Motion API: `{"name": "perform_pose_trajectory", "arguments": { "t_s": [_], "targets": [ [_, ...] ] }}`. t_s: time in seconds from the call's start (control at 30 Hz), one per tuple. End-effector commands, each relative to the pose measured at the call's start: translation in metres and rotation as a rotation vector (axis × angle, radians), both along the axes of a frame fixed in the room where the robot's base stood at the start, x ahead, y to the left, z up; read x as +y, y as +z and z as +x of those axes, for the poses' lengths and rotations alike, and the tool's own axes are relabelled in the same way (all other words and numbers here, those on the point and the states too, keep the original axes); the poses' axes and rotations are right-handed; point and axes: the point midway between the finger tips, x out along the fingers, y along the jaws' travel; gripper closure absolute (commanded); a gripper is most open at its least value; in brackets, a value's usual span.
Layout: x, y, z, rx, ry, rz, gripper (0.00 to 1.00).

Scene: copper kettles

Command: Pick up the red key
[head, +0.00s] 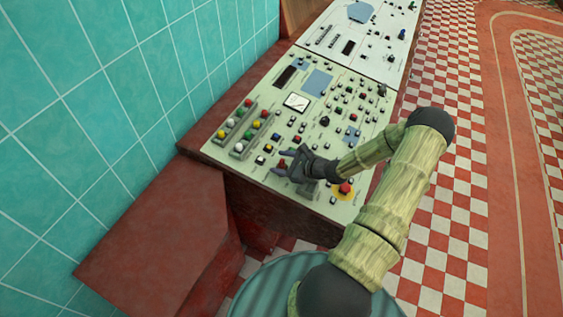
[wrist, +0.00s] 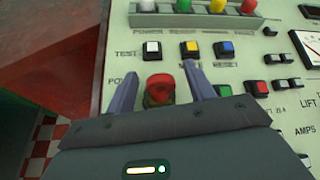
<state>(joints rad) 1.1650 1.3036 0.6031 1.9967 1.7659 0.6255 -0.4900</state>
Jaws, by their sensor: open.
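The red key (wrist: 160,87) shows in the wrist view as a red cap on a darker base on the pale console panel. It lies between the two fingers of my gripper (wrist: 162,74), with a small gap on each side. My gripper is open and holds nothing. The lower part of the key is hidden behind the gripper body. In the head view my gripper (head: 282,160) is low over the near left part of the console (head: 222,154), and the key is mostly hidden there.
White, yellow and blue buttons (wrist: 190,49) sit just beyond the fingers. A row of coloured lamps (wrist: 183,14) is farther back. A red emergency button (head: 345,188) on a yellow disc stands near the console's front edge. A teal tiled wall (head: 120,90) rises at the left.

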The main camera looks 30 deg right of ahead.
Motion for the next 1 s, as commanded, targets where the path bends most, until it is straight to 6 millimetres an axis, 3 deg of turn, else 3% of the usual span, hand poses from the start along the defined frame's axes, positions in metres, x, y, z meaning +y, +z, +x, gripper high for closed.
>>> {"name": "perform_pose_trajectory", "arguments": {
  "t_s": [0.43,0.47,0.7,1.0],
  "targets": [
    [-0.0002,-0.0002,-0.0002,-0.001,0.000,0.001,0.46],
    [-0.0004,-0.0001,-0.0002,-0.001,0.000,0.001,0.48],
    [-0.0003,-0.0002,-0.0003,-0.001,0.000,0.001,0.94],
    [-0.0004,0.0011,-0.0001,-0.001,0.001,0.000,0.94]
  ]
}}
